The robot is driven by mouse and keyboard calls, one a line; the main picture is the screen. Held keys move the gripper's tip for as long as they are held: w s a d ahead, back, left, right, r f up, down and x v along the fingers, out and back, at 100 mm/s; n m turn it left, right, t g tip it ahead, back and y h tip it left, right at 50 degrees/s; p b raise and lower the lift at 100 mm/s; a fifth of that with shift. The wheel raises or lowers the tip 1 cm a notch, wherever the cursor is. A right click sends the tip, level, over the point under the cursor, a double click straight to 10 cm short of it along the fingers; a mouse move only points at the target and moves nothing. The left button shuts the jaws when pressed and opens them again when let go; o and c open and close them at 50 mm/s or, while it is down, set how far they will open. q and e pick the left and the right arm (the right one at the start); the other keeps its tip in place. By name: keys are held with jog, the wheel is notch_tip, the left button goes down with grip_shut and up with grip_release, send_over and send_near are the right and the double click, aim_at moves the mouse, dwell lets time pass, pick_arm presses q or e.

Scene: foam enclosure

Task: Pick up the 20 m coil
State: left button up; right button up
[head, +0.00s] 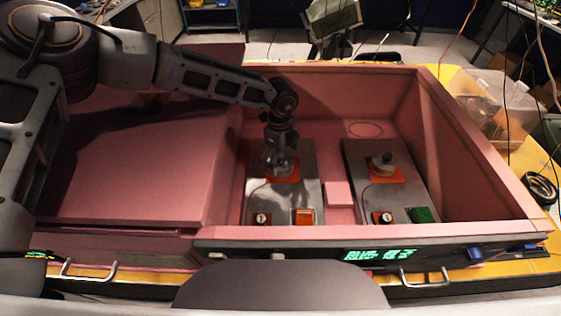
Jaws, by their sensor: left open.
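No label reading 20 m is legible, so I cannot tell which thing is the 20 m coil. My left gripper (281,170) reaches down inside the pink foam enclosure (489,160), open, right above the orange pad (291,179) on the left metal plate (255,190). The gripper hides most of whatever sits on that pad. On the right metal plate (405,205), a small round grey part (383,163) stands upright on a similar orange pad (402,177). My right gripper is not in view.
The left plate carries an orange block (304,217), the right plate a green block (423,215). A pink foam block (339,194) lies between the plates. Foam walls surround both. A black ring-shaped bundle (540,188) and a clear bin (490,105) are outside, at right.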

pick_arm(q)
jog(key=shift+f, duration=0.4)
jog(key=c, duration=1.2)
